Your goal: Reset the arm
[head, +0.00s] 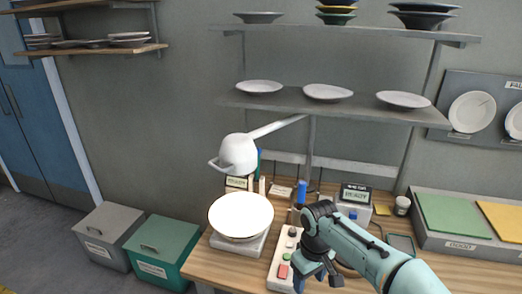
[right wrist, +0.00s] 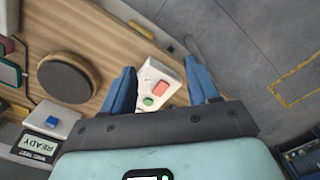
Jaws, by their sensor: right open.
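My right arm comes in from the lower right of the head view. Its gripper (head: 312,282) hangs over the front of the wooden bench (head: 225,270). In the right wrist view the blue fingers of the right gripper (right wrist: 163,82) are spread apart with nothing between them. Beyond them is a white button box (right wrist: 153,78) with a red and a green button. The same box shows beside the gripper in the head view (head: 277,276), partly hidden by it. I cannot tell the height of the fingers above it. My left gripper is not in view.
A white plate (head: 240,214) rests on a stand left of the button box, under a white lamp (head: 238,154). A tester reading READY (head: 355,198) stands behind my arm. Grey (head: 108,236) and green (head: 160,252) bins are at left. Shelves with plates (head: 328,92) hang above.

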